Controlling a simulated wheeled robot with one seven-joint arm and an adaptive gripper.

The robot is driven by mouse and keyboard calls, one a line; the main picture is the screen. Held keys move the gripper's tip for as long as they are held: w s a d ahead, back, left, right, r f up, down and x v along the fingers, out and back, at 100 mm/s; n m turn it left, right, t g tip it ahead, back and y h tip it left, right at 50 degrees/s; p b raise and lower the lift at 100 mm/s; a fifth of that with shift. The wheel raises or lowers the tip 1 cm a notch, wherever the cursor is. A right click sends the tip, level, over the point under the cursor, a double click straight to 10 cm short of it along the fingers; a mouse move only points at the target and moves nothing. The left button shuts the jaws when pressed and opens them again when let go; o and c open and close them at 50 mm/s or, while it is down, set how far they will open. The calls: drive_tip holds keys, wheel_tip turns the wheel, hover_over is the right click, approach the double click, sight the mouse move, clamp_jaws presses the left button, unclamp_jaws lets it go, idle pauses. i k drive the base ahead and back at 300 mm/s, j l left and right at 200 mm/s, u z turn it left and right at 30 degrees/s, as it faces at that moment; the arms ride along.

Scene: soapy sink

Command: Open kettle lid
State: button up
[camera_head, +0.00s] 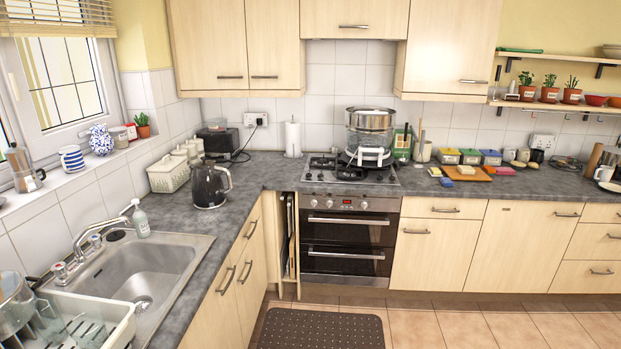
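A dark kettle (208,188) stands upright on the grey worktop in the corner stretch left of the cooker. Its handle is on the right side and its spout points left. Its lid (208,163) is on top and looks shut, though it is small in this view. My gripper is not in view, and nothing touches the kettle.
White lidded containers (170,174) stand close left of the kettle, with a black toaster (217,142) behind. The sink (140,268) lies in front to the left, with a soap bottle (140,218) beside it. Worktop right of the kettle is clear.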

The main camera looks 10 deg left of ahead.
sight(203, 164)
drive_tip(key=i+u, duration=0.15)
drive_tip(key=i, duration=0.55)
drive_tip(key=i+l+u, duration=0.2)
drive_tip(key=i, duration=0.5)
drive_tip(key=i+l+u, duration=0.15)
drive_tip(key=i, duration=0.55)
